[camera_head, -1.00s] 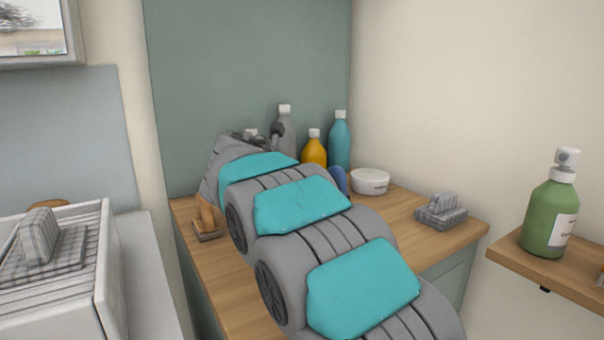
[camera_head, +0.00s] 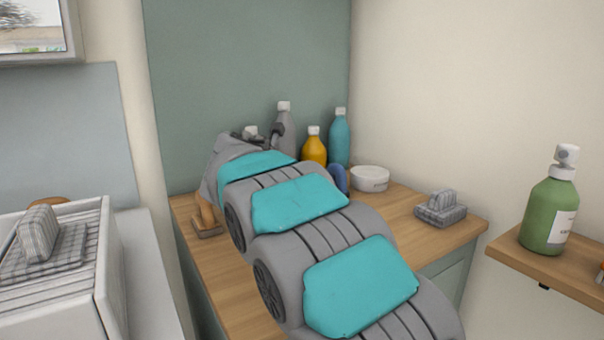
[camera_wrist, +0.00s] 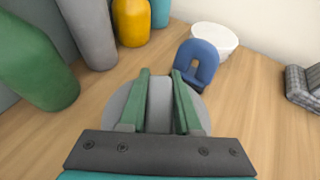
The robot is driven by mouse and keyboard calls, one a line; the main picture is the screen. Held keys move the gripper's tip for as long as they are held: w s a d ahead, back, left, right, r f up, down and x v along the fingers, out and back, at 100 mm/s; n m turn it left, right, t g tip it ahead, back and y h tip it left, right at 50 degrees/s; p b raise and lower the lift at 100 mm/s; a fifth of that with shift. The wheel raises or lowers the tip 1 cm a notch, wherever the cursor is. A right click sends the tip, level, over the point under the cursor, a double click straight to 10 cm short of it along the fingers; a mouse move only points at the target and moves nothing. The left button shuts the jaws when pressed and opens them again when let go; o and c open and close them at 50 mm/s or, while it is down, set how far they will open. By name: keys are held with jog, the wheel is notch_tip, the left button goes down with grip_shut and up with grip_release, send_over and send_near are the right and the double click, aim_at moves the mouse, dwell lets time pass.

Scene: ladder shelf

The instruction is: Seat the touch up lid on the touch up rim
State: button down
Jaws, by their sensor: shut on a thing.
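My gripper (camera_wrist: 160,98) shows in the wrist view as two green fingers pointing away over the wooden counter. They are shut on a pale grey round piece, apparently the touch up lid (camera_wrist: 153,92), whose disc spreads out on both sides of the fingers. I cannot tell whether the disc touches anything below it. I cannot make out the touch up rim; it may be hidden under the disc. In the head view my arm hides the gripper and the lid.
A blue upright piece with an opening (camera_wrist: 197,62) stands just beyond the right finger. A white tub (camera_head: 370,178) is behind it. Grey (camera_wrist: 88,30), yellow (camera_head: 314,146), teal (camera_head: 339,138) and green (camera_wrist: 35,65) bottles line the back. A grey striped block (camera_head: 441,208) lies right on the counter (camera_head: 400,222).

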jog(key=shift+f, duration=0.5)
dwell(1.5)
jog(key=c, duration=0.9)
grip_release()
jog(key=shift+s, duration=0.15)
jog(key=shift+o, duration=0.7)
jog(key=shift+r, duration=0.1)
jog(key=shift+v, duration=1.65)
